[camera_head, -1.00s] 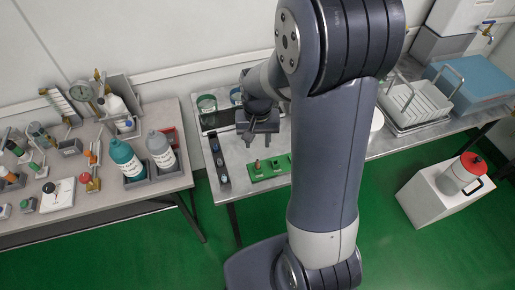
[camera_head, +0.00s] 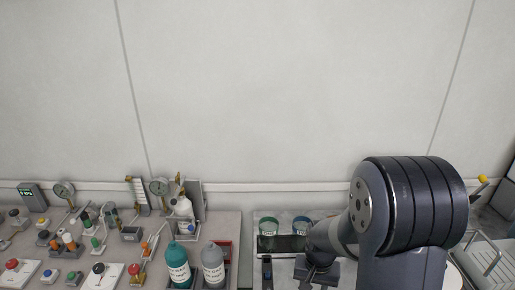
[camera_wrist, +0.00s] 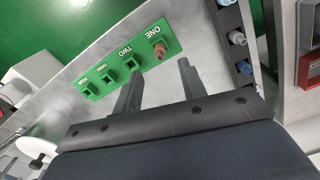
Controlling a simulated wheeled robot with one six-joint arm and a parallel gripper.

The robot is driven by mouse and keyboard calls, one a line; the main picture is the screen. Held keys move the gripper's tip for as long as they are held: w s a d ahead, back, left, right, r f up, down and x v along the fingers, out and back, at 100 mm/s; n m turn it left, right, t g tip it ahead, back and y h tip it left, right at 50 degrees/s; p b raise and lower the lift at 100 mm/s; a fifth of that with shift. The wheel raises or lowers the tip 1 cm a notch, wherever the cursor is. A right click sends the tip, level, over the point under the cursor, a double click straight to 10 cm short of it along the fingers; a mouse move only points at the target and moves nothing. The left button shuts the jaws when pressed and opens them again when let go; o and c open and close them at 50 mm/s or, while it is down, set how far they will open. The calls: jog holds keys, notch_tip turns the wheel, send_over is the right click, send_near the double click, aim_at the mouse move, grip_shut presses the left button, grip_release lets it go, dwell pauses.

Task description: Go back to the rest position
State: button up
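My gripper (camera_wrist: 159,78) shows in the wrist view with its two fingers apart and nothing between them. It also shows at the bottom of the head view (camera_head: 318,272), below the bent arm. Beyond the fingertips in the wrist view is a green block (camera_wrist: 126,63) with labelled holes, ONE and TWO readable. A brown-orange peg-like piece (camera_wrist: 160,49) stands at the hole marked ONE. The other holes look empty. The gripper is apart from the block. The block is not visible in the head view.
A left table (camera_head: 130,222) carries a teal bottle (camera_head: 179,265), a grey bottle (camera_head: 213,264), gauges and several switches. Glass dishes (camera_head: 267,228) stand behind my gripper. A white rack (camera_head: 487,258) is at right. A dark strip with blue pieces (camera_wrist: 238,40) lies beside the block. The wall above is clear.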

notch_tip(320, 180, down, 5)
jog(key=shift+f, duration=0.1)
jog(key=shift+r+p, duration=0.4)
jog(key=shift+p, duration=0.1)
jog(key=shift+f, duration=0.2)
